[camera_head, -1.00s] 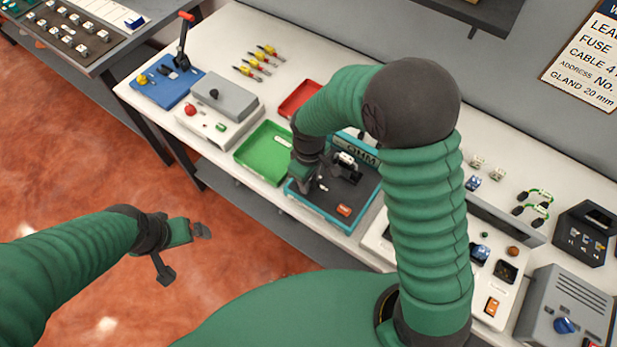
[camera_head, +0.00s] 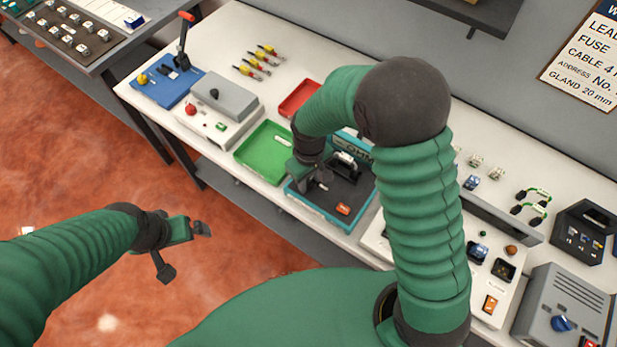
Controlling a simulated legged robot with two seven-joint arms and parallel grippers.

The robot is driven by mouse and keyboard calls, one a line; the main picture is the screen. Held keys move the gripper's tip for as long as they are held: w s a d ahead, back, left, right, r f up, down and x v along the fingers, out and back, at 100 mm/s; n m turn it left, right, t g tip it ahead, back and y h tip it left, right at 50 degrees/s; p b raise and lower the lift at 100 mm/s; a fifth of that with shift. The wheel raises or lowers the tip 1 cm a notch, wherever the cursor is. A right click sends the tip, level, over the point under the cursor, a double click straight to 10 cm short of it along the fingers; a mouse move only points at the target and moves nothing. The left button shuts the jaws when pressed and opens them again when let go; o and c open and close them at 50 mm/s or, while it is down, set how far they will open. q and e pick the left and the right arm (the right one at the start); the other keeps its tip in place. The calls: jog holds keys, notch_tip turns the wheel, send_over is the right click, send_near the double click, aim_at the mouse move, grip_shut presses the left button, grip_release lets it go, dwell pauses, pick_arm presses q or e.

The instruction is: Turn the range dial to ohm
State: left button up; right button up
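The teal-edged meter (camera_head: 325,220) with a dark face lies on the bench, with part of an OHM label at its back edge. My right gripper (camera_head: 315,185) is low over the left part of this face. I cannot tell whether its fingers are open or shut, or whether they touch anything. The range dial cannot be made out; the gripper and arm cover part of the meter. An orange switch (camera_head: 343,209) shows near the meter's front. My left gripper (camera_head: 187,250) is open and empty above the floor, left of the bench.
A green tray (camera_head: 262,160) and a red tray (camera_head: 299,98) lie left of and behind the meter. A grey box with a blue knob (camera_head: 562,323) stands at the lower right.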

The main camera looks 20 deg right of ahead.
aim_at(309, 180)
jog(key=o, duration=0.3)
notch_tip(309, 180, up, 17)
dwell(0.4)
jog(key=shift+w+f, duration=0.1)
jog(key=shift+f, duration=0.05)
